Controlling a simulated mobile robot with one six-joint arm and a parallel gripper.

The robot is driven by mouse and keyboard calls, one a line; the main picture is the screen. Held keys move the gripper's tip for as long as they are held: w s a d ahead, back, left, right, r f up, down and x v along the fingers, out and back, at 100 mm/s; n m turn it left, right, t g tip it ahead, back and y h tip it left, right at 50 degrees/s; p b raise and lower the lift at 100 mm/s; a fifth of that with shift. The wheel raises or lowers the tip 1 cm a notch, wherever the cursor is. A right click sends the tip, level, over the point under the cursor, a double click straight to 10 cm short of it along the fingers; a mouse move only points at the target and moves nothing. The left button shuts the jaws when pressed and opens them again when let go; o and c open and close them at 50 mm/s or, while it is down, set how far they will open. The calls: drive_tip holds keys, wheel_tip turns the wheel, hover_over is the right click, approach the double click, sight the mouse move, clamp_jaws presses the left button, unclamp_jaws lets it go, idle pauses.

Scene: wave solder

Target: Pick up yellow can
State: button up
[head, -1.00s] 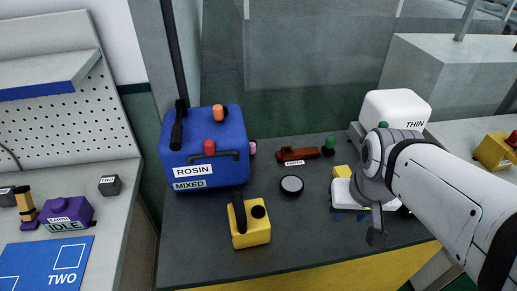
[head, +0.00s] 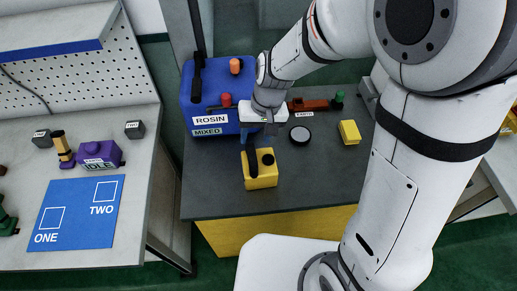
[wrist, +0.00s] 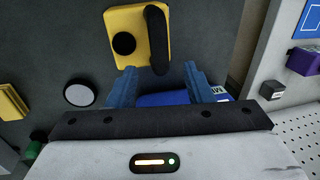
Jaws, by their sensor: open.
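The yellow can (head: 262,177) stands upright on the dark bench top, in front of the blue container. It has a round black cap and a black handle. In the wrist view the can (wrist: 130,22) is at the top, beyond the fingertips. My gripper (head: 259,134) is above the bench, just behind the can as the head view shows it. In the wrist view its two blue fingers (wrist: 160,75) are spread with nothing held between them. The can's handle end is close to the fingers' line, but I cannot tell the height gap.
The blue container (head: 210,100), labelled ROSIN and MIXED, stands behind the gripper. A round white-topped disc (head: 300,134) and a plain yellow block (head: 349,132) lie to the right. A dark red tool (head: 309,104) is behind them. The left bench has a blue mat (head: 76,213).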

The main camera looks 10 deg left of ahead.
sight(252, 150)
drive_tip(key=f, duration=0.2)
drive_tip(key=a+f, duration=0.1)
drive_tip(key=f, duration=0.2)
drive_tip(key=f+p, duration=0.1)
drive_tip(key=f, duration=0.1)
drive_tip(key=shift+s+a+f, duration=0.2)
drive_tip(key=shift+s+f, duration=0.15)
drive_tip(key=shift+s, duration=0.05)
drive_tip(key=shift+c, duration=0.5)
clamp_jaws()
